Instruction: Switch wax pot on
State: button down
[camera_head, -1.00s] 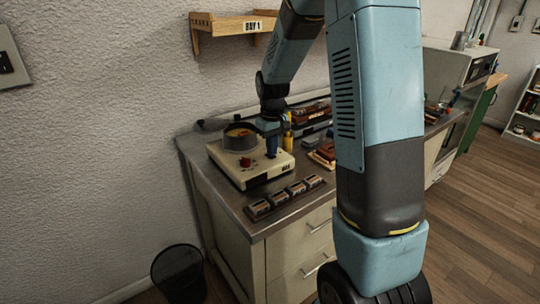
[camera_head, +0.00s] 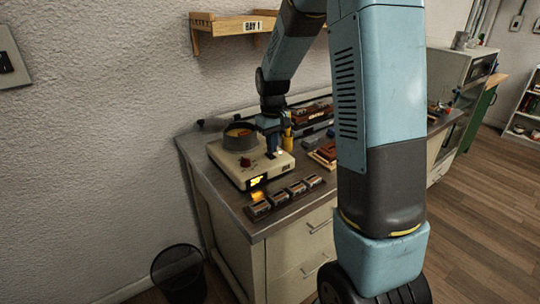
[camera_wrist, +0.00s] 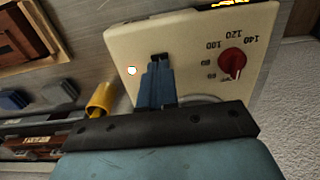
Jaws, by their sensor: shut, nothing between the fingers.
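The wax pot is a cream box-shaped heater (camera_head: 232,170) with a round grey pot (camera_head: 238,136) on top, standing on the metal counter. A display (camera_head: 257,182) on its front glows yellow. In the wrist view its top panel (camera_wrist: 189,42) carries a red dial (camera_wrist: 232,62) with temperature numbers and a small bright lamp (camera_wrist: 132,70). My gripper (camera_wrist: 161,62) is shut and empty, with its blue fingertips over the panel between lamp and dial. The fingertips hide what lies under them, possibly a dark switch. In the head view my gripper (camera_head: 273,150) is beside the pot.
A rack with several small blocks (camera_head: 291,196) lies in front of the heater. A yellow cylinder (camera_wrist: 101,99) and wooden trays (camera_head: 324,155) are to its right. A shelf (camera_head: 232,33) hangs above; a black bin (camera_head: 178,272) stands on the floor.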

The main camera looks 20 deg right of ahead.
aim_at(272, 156)
jog(key=shift+r, duration=2.7)
jog(key=s+r+m+t, duration=0.2)
jog(key=s+r+t, duration=0.1)
jog(key=s+r, duration=0.9)
jog(key=s+r+m+t, duration=0.1)
jog(key=s+t, duration=0.1)
jog(key=s, duration=1.4)
jog(key=shift+s+r+m+t, duration=0.15)
jog(key=shift+r+m+t, duration=0.15)
jog(key=shift+r, duration=0.1)
jog(key=c, duration=1.9)
grip_release()
